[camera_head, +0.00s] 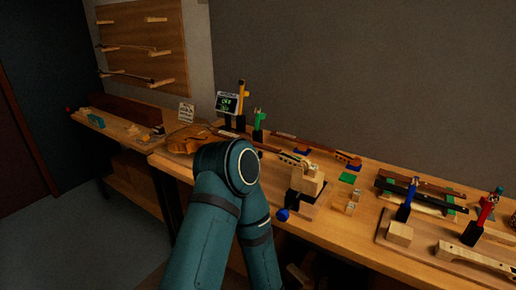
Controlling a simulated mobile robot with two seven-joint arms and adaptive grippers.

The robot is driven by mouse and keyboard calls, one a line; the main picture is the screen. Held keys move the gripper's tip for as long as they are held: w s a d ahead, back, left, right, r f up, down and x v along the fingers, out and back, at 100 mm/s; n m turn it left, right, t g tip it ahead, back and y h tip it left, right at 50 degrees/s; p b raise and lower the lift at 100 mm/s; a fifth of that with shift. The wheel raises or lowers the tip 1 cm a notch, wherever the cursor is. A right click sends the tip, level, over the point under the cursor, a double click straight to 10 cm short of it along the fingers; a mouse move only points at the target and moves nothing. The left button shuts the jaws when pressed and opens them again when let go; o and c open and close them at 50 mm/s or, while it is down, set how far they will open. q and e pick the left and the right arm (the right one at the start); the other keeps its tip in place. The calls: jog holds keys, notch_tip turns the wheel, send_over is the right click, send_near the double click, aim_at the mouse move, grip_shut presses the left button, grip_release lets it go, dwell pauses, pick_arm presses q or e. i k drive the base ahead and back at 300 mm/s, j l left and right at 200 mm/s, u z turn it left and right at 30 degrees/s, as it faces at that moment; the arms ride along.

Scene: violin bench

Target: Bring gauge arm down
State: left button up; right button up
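A small dark display (228,103) with green marks stands at the back of the bench. Beside it are an upright yellow post (241,97) and a green upright piece (258,121) on a dark base. A blue upright piece (406,205) and a red one (485,211) stand at the right. I cannot tell which of these, if any, is the gauge arm. A teal arm of mine rises from the bottom middle and hides part of the bench.
A violin body (188,138) lies left of my arm. A pale wooden block (307,181) stands right of it, near a blue ball (282,214). A dark fingerboard-like strip (420,196) lies at the right. The wooden bench (345,228) has bare patches along its front.

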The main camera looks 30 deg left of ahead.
aim_at(243, 94)
jog(key=u, duration=1.3)
jog(key=i+j+u, duration=0.15)
jog(key=i, duration=0.25)
jog(key=i+j+u, duration=0.1)
jog(key=i, duration=0.3)
